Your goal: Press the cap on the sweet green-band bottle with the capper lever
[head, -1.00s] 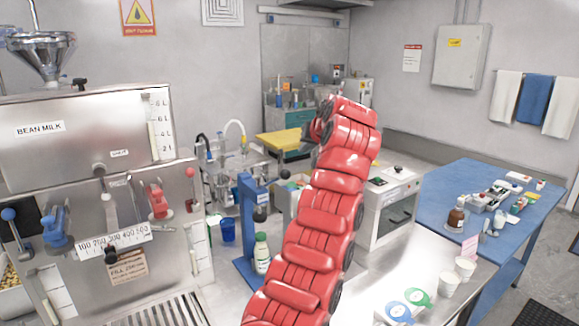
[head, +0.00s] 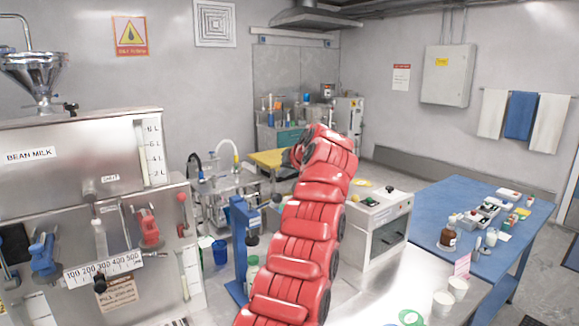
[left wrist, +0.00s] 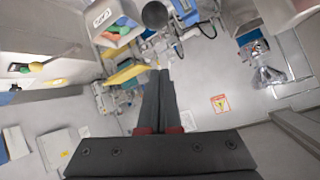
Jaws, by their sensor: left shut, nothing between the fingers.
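The blue capper stand (head: 240,245) rises left of my red left arm in the head view. A pale bottle (head: 253,265) stands beside it, partly hidden by my arm; its band cannot be made out clearly. My left gripper (head: 292,157) is at the far end of the arm, above and beyond the capper, and small in the head view. In the left wrist view its fingers (left wrist: 158,76) are together and empty. A dark round knob (left wrist: 155,14) shows beyond the fingertips; I cannot tell if it is the capper lever's. My right gripper is not in view.
The bean milk machine (head: 75,190) stands at the left. A blue bucket (head: 221,252) is on the floor side near the capper. A white oven-like box (head: 385,215) and a blue table (head: 465,205) with small items are at the right. Paper cups (head: 450,295) stand on the near counter.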

